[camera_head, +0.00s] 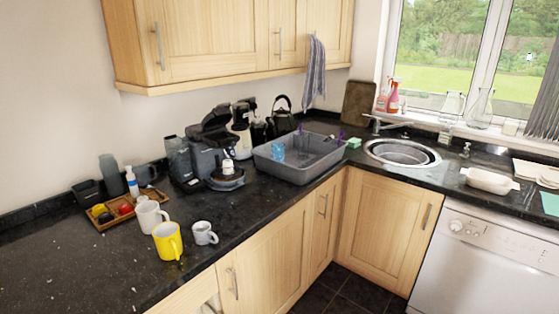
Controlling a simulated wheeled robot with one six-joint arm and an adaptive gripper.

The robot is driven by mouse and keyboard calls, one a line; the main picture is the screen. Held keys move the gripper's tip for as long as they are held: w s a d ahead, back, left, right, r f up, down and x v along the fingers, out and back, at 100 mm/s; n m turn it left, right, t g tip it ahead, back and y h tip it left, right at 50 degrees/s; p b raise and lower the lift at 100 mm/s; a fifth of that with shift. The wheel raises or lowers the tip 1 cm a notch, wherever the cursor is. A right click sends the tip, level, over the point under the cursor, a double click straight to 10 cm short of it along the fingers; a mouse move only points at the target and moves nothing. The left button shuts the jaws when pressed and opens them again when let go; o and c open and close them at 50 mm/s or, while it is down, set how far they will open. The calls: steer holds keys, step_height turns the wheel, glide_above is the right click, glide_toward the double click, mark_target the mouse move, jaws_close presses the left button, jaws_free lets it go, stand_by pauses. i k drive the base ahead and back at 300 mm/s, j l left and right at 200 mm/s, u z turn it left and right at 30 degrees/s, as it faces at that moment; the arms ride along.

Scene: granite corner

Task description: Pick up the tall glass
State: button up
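I cannot tell for certain which thing is the tall glass. A blue, see-through tumbler (277,152) stands in the grey basin (300,171) on the counter. Two clear glass vessels, a left one (452,106) and a taller right one (482,108), stand on the windowsill at the right. A tall grey cup-like container (111,176) stands at the back left, by the wall. My gripper is not in view, and nothing is seen touching any of these.
A coffee machine (211,153) stands left of the basin. The sink (402,154) is beyond. The left counter is mostly clear.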

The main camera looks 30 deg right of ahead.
mark_target(303, 138)
steer(key=l+u, duration=0.15)
steer(key=l, duration=0.75)
steer(key=i+l+u, duration=0.2)
steer(key=l, duration=0.75)
steer(key=k+l+u, duration=0.15)
steer(key=l, duration=0.75)
steer(key=k+l+u, duration=0.15)
steer(key=l, duration=0.75)
steer(key=i, duration=0.05)
